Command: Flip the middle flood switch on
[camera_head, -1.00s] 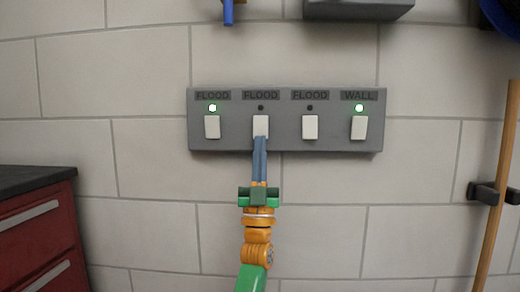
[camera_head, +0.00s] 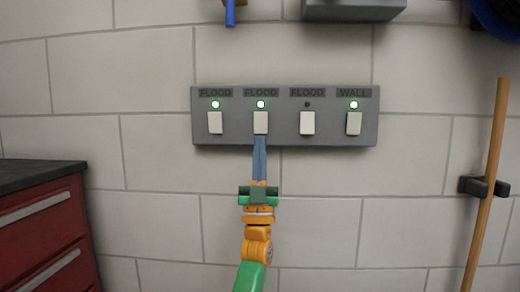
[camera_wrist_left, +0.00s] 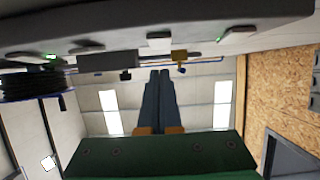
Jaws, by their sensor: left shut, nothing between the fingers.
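A grey switch panel (camera_head: 285,138) is on the wall, with three switches labelled FLOOD and one labelled WALL. The middle flood switch (camera_head: 260,123) is second from the left, and the light above it is lit. The left flood switch (camera_head: 215,123) and the wall switch (camera_head: 353,124) also have lit lights. The right flood switch (camera_head: 307,123) has a dark light. My left gripper (camera_head: 260,140) is shut and empty, pointing up, with its tips just below the middle flood switch; whether they touch it is unclear. In the left wrist view the gripper (camera_wrist_left: 160,75) points toward the panel (camera_wrist_left: 200,16).
A red drawer cabinet (camera_head: 42,220) with a dark top stands at the lower left. A wooden handle (camera_head: 490,170) in a black wall clip is at the right. A grey box (camera_head: 354,9) is above the panel.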

